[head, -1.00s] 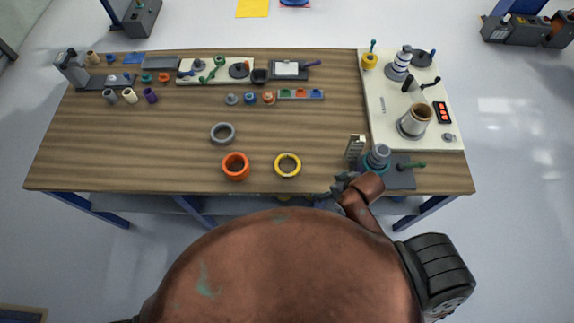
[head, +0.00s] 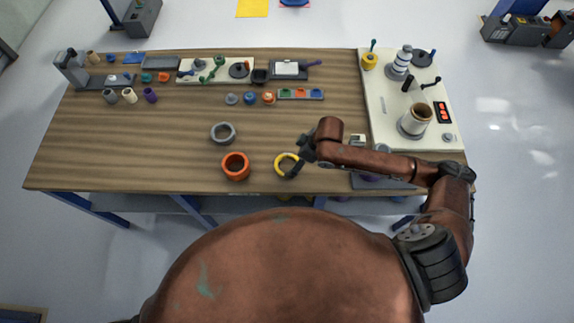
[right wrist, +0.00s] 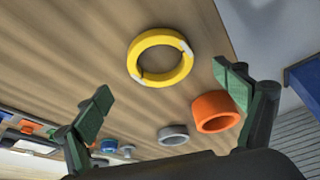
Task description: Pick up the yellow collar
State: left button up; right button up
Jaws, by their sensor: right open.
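The yellow collar (head: 278,166) is a thick ring lying flat near the front edge of the wooden table, partly covered by my right gripper (head: 299,157) in the head view. In the right wrist view the whole collar (right wrist: 134,62) shows, with pale patches on its rim. My right gripper (right wrist: 160,82) is open and empty, its green-padded fingers spread wide. The collar appears beyond the fingertips, apart from them, between the two fingers across the picture. My left gripper is not in view.
An orange ring (head: 235,176) sits just left of the collar, and a grey ring (head: 214,138) lies behind it. A pale board (head: 433,131) with posts and a cup stands at the right. Small parts line the table's back. The left front wood is clear.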

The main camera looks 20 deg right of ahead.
aim_at(286, 166)
jog(key=x, duration=0.6)
jog(key=shift+w+a, duration=0.15)
jog(key=shift+a, duration=0.05)
jog(key=c, duration=1.3)
